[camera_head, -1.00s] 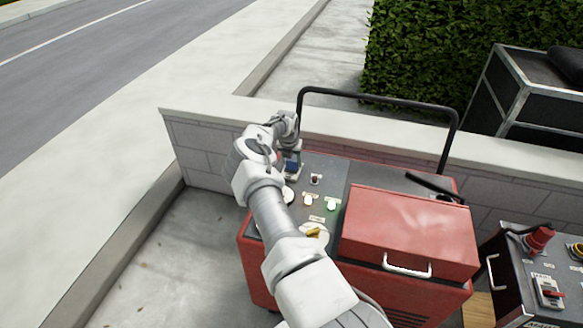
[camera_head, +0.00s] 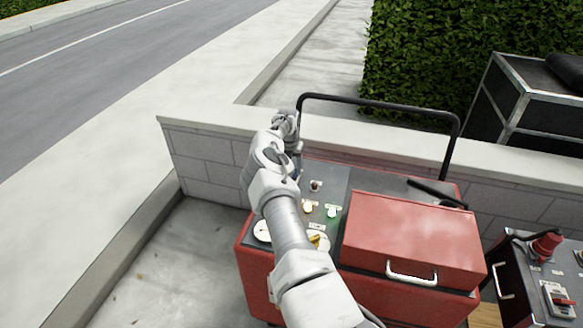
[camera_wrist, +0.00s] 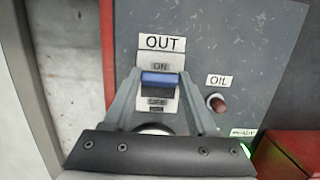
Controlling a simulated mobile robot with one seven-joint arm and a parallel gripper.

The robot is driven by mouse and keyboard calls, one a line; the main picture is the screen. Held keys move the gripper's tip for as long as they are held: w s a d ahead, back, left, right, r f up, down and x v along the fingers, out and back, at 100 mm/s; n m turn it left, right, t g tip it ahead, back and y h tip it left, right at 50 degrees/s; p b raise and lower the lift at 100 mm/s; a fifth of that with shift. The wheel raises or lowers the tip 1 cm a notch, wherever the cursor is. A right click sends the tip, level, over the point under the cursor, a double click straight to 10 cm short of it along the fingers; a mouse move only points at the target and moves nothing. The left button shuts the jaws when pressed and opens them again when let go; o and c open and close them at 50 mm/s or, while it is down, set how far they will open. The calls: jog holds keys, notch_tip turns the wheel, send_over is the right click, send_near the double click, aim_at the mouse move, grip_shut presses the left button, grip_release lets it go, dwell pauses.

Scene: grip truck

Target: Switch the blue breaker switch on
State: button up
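The blue breaker switch (camera_wrist: 160,79) sits under the OUT label (camera_wrist: 166,43) on the grey panel in the wrist view. Its blue lever is at the upper part of its slot, just below the ON mark, with a dark area and the OFF mark beneath. My gripper (camera_wrist: 159,82) is open, one finger on each side of the switch housing. I cannot tell whether the fingers touch it. In the head view, my arm hides most of the switch and the fingertips.
The panel belongs to a red cart (camera_head: 257,270) with a red lid (camera_head: 415,235) and black handle bar (camera_head: 385,101). An OIL knob (camera_wrist: 217,104) is right of the switch. A low wall (camera_head: 210,150) stands behind; another control box (camera_head: 530,290) is at right.

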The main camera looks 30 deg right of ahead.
jog(key=o, duration=0.4)
jog(key=r, duration=0.5)
jog(key=s+a+r+p, duration=0.1)
jog(key=r, duration=0.5)
jog(key=s+a+r+p, duration=0.1)
jog(key=r, duration=0.5)
jog(key=shift+s+a, duration=0.1)
jog(key=shift+a, duration=0.1)
